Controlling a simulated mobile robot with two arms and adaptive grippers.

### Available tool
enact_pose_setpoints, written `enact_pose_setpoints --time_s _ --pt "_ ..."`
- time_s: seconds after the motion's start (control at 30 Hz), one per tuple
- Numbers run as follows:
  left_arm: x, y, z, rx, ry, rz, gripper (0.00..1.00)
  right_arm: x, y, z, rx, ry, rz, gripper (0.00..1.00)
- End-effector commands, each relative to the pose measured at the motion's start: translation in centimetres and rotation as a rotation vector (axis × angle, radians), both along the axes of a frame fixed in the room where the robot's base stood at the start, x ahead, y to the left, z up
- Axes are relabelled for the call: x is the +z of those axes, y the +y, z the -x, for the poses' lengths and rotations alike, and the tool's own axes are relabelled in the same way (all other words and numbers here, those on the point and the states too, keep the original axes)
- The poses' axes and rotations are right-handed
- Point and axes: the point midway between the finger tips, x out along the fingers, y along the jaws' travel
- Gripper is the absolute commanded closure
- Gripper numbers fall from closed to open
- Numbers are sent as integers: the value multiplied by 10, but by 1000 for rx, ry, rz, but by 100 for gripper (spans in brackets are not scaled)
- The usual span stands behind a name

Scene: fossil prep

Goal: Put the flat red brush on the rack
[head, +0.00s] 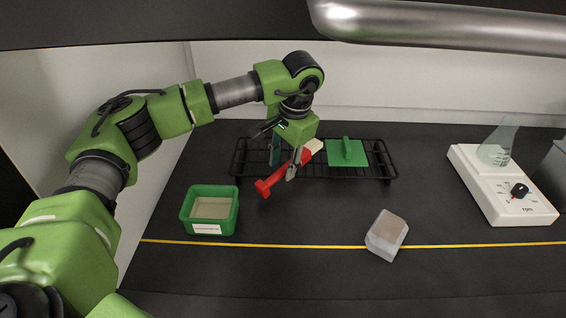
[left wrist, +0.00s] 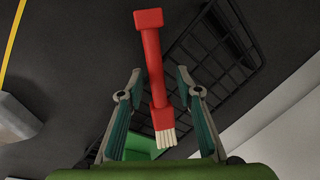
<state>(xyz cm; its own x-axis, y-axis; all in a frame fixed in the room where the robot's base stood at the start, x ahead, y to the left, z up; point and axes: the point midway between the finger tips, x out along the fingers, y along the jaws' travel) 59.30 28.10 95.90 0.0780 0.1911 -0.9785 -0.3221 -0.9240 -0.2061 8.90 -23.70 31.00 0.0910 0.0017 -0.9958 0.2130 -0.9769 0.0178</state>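The flat red brush (head: 269,184) has a red handle and pale bristles, and slants across the front edge of the black wire rack (head: 376,178). Its bristle end is over the rack and its handle end sticks out in front. I cannot tell whether it rests on the wires. My left gripper (head: 283,168) is over the brush. In the left wrist view its two fingers (left wrist: 160,74) stand apart, with the brush (left wrist: 152,60) between them and a gap on each side. The rack (left wrist: 215,50) lies to the right there. My right gripper is out of view.
A green flat piece with a raised ridge (head: 354,156) sits on the rack's right half. A green tub (head: 187,212) stands front left, a grey block (head: 386,238) lies at the yellow line, and a white stirrer (head: 488,190) with a flask (head: 497,150) stands right.

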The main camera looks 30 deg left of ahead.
Motion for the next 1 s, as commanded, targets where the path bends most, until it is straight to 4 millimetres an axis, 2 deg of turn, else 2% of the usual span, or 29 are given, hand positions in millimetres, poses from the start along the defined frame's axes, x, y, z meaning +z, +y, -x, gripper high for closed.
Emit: enact_pose_setpoints --time_s 0.17,0.33,0.7,0.9,1.0 --pt "1 0 0 0 0 0 68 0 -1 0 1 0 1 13" --pt "12 -2 0 -1 -3 0 68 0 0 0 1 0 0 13" --pt "86 -17 5 0 -5 2 68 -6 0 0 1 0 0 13" --pt "113 -22 8 0 -2 0 68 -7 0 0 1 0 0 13" --pt "118 -23 9 0 0 0 68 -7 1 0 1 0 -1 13"
